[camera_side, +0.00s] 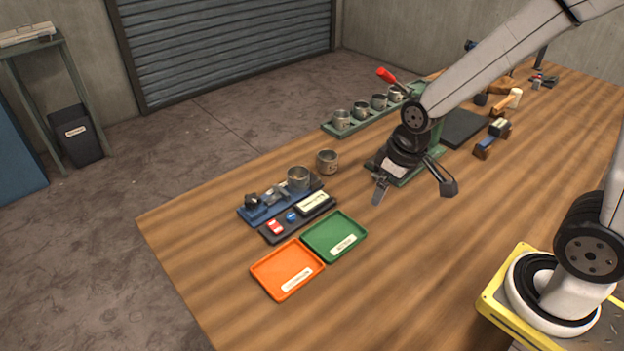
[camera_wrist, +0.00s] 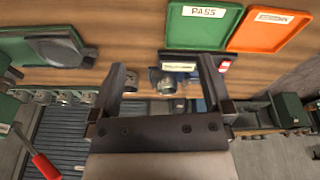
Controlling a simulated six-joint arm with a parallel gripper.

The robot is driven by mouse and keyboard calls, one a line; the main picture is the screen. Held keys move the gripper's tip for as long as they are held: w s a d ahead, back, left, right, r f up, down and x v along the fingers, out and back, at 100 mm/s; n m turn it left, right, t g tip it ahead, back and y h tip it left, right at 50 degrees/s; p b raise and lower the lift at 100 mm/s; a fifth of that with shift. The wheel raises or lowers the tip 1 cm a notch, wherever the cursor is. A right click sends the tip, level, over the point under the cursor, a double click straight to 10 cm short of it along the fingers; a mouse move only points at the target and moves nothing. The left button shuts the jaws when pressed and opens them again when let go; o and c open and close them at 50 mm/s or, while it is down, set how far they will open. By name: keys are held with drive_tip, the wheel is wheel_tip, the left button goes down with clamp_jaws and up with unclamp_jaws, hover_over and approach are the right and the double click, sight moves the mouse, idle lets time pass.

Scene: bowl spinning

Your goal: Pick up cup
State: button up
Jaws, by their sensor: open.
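Metal-grey cups are in view. One cup (camera_side: 327,161) stands alone on the wooden table, with its opening up. It is left of my gripper (camera_side: 414,188) in the side view. Another cup (camera_side: 298,178) sits on a blue fixture (camera_side: 250,214), and it shows between my fingers in the wrist view (camera_wrist: 167,87). Several more cups (camera_side: 341,119) stand in a row on a green rack (camera_side: 330,129). My gripper is open and empty above the table, apart from every cup. Its two fingers also show in the wrist view (camera_wrist: 162,62), where the left finger partly hides the lone cup.
A green tray (camera_side: 320,242) and an orange tray (camera_side: 275,281) lie at the front. A black tray (camera_side: 270,238) holds small items beside the fixture. The table's middle is clear.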

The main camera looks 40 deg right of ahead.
drive_tip(key=w+a+n+g, duration=0.1)
drive_tip(key=w+n, duration=0.6)
drive_tip(key=w, duration=0.6)
drive_tip(key=n+g, duration=0.1)
drive_tip(key=n, duration=0.8)
approach(298, 176)
drive_tip(key=shift+s+a+f, duration=0.1)
drive_tip(key=shift+s+a, duration=0.55)
drive_tip(key=shift+s, duration=0.15)
drive_tip(key=shift+f, duration=0.1)
drive_tip(key=shift+f, duration=1.2)
drive_tip(key=shift+f, duration=0.1)
drive_tip(key=shift+f, duration=2.5)
drive_tip(key=shift+c, duration=0.2)
